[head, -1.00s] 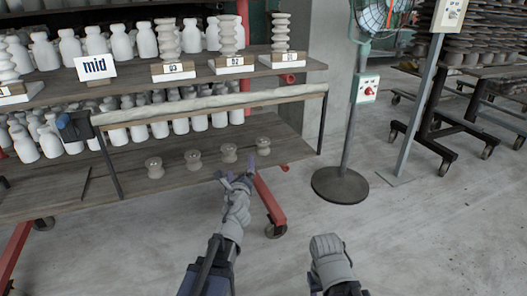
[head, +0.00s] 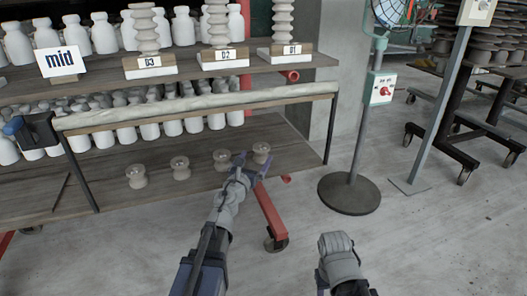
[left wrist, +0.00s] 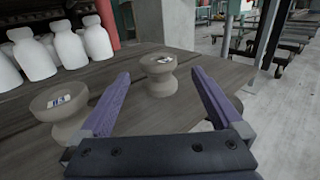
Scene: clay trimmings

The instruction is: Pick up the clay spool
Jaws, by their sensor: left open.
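Several grey clay spools stand upright in a row on the lower wooden shelf. The rightmost clay spool (head: 261,152) is at the tips of my open left gripper (head: 252,162). In the left wrist view this spool (left wrist: 159,78) stands ahead between the two purple fingers (left wrist: 158,92), with a small pale label on top. No contact with it shows.
The lower shelf (head: 110,200) has a rail (head: 200,106) and an upper shelf with white bottles above it. A red leg (head: 268,213) supports its right end. A fan stand (head: 349,194) is to the right. The floor between is clear.

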